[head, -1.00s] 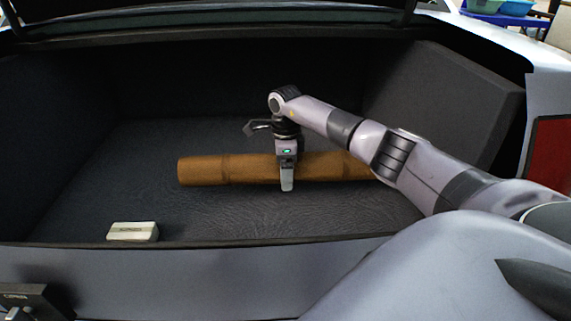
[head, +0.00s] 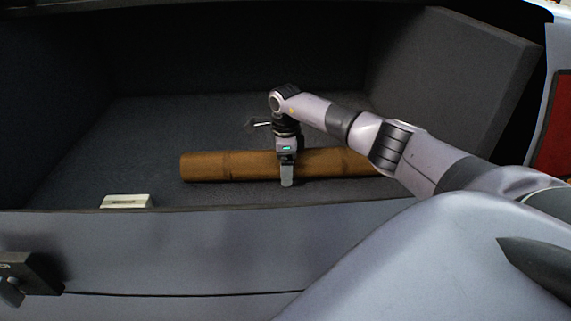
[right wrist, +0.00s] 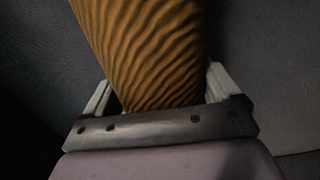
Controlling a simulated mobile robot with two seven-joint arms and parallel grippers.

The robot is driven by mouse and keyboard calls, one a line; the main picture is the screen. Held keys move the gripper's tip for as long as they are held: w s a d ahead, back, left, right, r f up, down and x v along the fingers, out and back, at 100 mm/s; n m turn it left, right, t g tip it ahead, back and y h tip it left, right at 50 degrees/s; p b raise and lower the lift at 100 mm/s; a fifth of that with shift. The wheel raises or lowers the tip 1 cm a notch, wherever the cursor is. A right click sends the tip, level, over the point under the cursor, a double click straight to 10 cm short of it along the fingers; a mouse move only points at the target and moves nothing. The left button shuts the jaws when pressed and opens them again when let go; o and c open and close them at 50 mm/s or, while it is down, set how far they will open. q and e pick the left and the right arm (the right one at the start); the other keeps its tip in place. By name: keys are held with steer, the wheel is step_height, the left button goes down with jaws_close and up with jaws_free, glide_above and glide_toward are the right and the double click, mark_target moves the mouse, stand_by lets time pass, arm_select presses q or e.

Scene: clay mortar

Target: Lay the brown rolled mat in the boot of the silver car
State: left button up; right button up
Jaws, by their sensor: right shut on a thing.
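The brown rolled mat (head: 225,166) lies crosswise inside the boot of the silver car (head: 350,235), low at the floor; I cannot tell if it rests fully on it. My right gripper (head: 287,172) is shut around the mat near its middle, from above. In the right wrist view the ridged mat (right wrist: 150,50) fills the space between the pale fingers of the gripper (right wrist: 160,95). The mat's right end is hidden behind my right arm. A dark blocky part at the lower left edge may be my left gripper (head: 25,278); its fingers are not clear.
A small pale box (head: 125,201) lies on the boot floor at the front left, apart from the mat. A dark raised panel (head: 455,85) slopes along the boot's right side. The boot floor (head: 180,120) behind the mat is clear. The front sill (head: 200,212) runs across.

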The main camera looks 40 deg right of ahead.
steer(key=shift+r, duration=0.1)
steer(key=o, duration=1.2)
step_height(320, 180, up, 6)
steer(key=shift+r+p, duration=0.25)
steer(key=shift+p, duration=0.95)
steer(key=shift+r, duration=0.25)
arm_select(q)
steer(key=shift+s+a+r+y, duration=0.1)
steer(key=shift+s+a+y, duration=0.1)
steer(key=shift+a+y, duration=0.25)
steer(key=shift+s+a+r+y, duration=0.1)
steer(key=shift+s+a+y, duration=0.15)
steer(key=shift+a, duration=0.25)
arm_select(e)
steer(key=shift+r, duration=0.1)
arm_select(q)
steer(key=shift+a, duration=0.1)
